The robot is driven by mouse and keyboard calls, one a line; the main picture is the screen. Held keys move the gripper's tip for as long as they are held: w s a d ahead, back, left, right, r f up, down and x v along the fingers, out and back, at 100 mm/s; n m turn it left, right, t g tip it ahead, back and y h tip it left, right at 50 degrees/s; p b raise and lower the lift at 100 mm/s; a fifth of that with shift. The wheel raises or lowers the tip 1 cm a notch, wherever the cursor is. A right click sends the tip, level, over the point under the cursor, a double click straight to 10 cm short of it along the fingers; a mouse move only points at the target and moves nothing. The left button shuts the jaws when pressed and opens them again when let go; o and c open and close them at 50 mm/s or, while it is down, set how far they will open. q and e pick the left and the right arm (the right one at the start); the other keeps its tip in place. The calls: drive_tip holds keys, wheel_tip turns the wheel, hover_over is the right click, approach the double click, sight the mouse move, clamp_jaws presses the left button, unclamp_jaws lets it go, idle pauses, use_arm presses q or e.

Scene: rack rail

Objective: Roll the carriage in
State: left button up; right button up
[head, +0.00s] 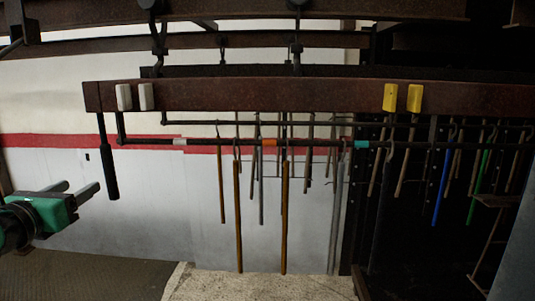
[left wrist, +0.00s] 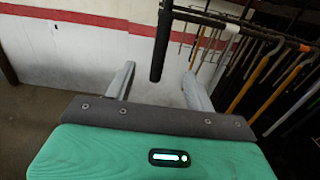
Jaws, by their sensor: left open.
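The carriage looks like a dark bar (head: 215,142) with white, orange and teal bands, hung with several long hooked rods (head: 237,210), below a rust-brown beam (head: 260,95). A black handle (head: 109,172) hangs upright from its left end. My left gripper (head: 82,190) is open and empty, left of the handle's lower end in the head view. In the left wrist view the handle (left wrist: 161,45) shows between the two fingers (left wrist: 158,85), beyond their tips, apparently not touched. My right gripper is not in view.
Two white blocks (head: 135,97) and two yellow blocks (head: 402,97) sit on the beam. More rods, including blue (head: 440,195) and green (head: 479,185) ones, hang in the dark bay at right. The floor (head: 90,275) at lower left is clear.

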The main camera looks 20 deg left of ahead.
sight(106, 170)
use_arm(q)
drive_tip(key=p+x, duration=0.7)
drive_tip(key=x, duration=0.1)
drive_tip(key=shift+w+r+p, duration=0.1)
drive_tip(key=shift+w+p, duration=0.2)
drive_tip(key=shift+p, duration=0.1)
drive_tip(key=shift+w+a, duration=0.1)
drive_tip(key=shift+w, duration=0.45)
drive_tip(key=shift+p+x, duration=0.35)
drive_tip(key=shift+x, duration=0.55)
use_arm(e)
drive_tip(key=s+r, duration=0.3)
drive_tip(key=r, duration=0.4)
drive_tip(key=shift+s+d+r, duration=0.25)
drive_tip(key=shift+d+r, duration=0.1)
use_arm(q)
clamp_jaws()
